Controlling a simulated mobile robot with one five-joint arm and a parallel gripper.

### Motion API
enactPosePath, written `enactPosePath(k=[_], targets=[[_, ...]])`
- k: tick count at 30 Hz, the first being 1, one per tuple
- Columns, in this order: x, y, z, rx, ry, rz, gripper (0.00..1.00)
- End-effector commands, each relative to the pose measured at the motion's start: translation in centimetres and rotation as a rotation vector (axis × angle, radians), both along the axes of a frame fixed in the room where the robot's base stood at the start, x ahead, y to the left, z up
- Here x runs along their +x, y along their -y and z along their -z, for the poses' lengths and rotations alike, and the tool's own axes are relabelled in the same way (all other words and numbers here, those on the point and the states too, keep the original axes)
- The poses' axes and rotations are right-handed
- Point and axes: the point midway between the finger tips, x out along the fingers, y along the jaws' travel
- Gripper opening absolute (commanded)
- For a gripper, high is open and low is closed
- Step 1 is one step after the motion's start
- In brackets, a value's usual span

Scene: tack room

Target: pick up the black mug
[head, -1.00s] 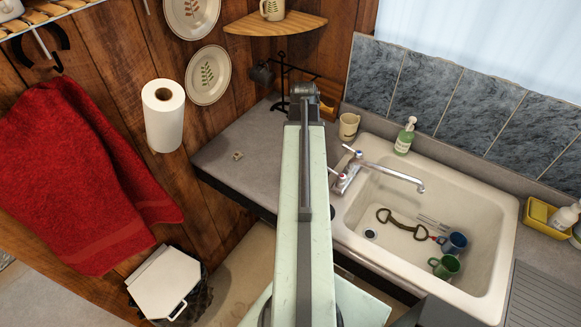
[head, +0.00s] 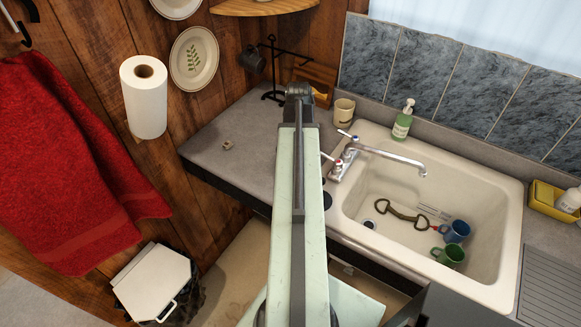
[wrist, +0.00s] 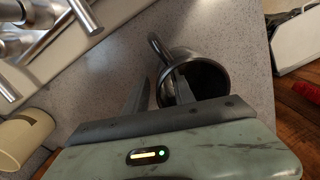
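My gripper (wrist: 160,85) is open in the wrist view. Its right finger overlaps the mug's rim and its left finger lies left of the mug; I cannot tell whether they touch it. My fingertips are hidden behind my arm in the head view.
A cream mug (head: 343,110) and the faucet (head: 350,153) stand right of my arm. The sink (head: 490,200) holds a blue mug (head: 456,231) and a green mug (head: 449,255). A paper towel roll (head: 144,97) and red towel (head: 75,165) hang left. The counter's left part is mostly clear.

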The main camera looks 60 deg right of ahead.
Motion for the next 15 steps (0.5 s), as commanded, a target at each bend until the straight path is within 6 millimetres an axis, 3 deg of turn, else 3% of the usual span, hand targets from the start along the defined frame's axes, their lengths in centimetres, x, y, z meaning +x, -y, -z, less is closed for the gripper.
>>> enactPosePath(k=[5, 8, 15], targets=[[-0.01, 0.01, -0.18, 0.0, 0.0, 0.001, 0.28], [-0.03, 0.02, -0.19, 0.0, 0.0, 0.001, 0.0], [-0.05, 0.03, -0.19, 0.0, 0.0, 0.001, 0.0]])
